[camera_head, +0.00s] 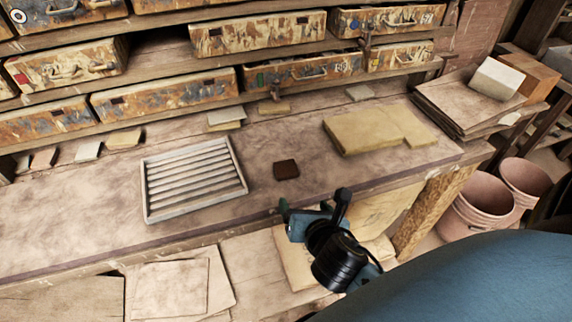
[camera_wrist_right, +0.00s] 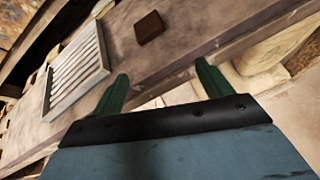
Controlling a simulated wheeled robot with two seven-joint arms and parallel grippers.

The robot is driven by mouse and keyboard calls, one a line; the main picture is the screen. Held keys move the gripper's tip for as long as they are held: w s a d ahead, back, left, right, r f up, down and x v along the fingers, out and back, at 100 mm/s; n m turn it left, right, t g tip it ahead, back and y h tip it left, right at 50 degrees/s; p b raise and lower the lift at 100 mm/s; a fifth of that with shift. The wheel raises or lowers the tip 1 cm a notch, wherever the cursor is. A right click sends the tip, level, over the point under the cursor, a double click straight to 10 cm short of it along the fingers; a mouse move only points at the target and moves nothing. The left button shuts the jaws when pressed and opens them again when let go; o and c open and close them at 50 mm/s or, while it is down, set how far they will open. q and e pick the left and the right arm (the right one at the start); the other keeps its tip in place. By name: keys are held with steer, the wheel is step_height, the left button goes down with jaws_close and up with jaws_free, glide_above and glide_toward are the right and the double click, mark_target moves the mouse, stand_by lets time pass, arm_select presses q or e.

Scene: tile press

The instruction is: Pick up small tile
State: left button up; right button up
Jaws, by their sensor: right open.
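The small tile (camera_head: 286,169) is dark brown and lies flat on the workbench, right of the slatted rack. It also shows in the right wrist view (camera_wrist_right: 149,27), beyond my fingertips and apart from them. My right gripper (camera_head: 312,206) is at the bench's front edge, in front of and a little to the right of the tile. In the right wrist view its two green fingers (camera_wrist_right: 162,75) are spread wide with nothing between them. My left gripper is not in view.
A white slatted rack (camera_head: 192,179) lies left of the tile. A yellowish slab (camera_head: 365,131) lies behind and to the right. Shelves with worn drawers (camera_head: 163,90) line the back. Pink buckets (camera_head: 485,208) stand at the right. Bare bench surrounds the tile.

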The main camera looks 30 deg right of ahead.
step_height(320, 180, up, 2)
steer(key=n+t, duration=0.1)
steer(key=n, duration=0.2)
steer(key=b, duration=0.1)
glide_toward(286, 168)
steer(key=shift+w+d+f+n, duration=0.15)
steer(key=shift+w+f, duration=0.1)
steer(key=shift+w, duration=0.3)
steer(key=shift+w+a+f+n, duration=0.15)
steer(key=shift+w+f, duration=0.1)
steer(key=shift+w, duration=0.25)
steer(key=shift+d+b+x, duration=0.15)
steer(key=shift+b+x, duration=0.1)
steer(key=shift+x, duration=1.15)
steer(key=shift+d+b+x, duration=0.15)
steer(key=shift+b+x, duration=0.05)
steer(key=shift+x, duration=1.2)
steer(key=shift+s, duration=0.15)
steer(key=shift+c, duration=0.5)
steer(key=c, duration=1)
steer(key=shift+r, duration=0.1)
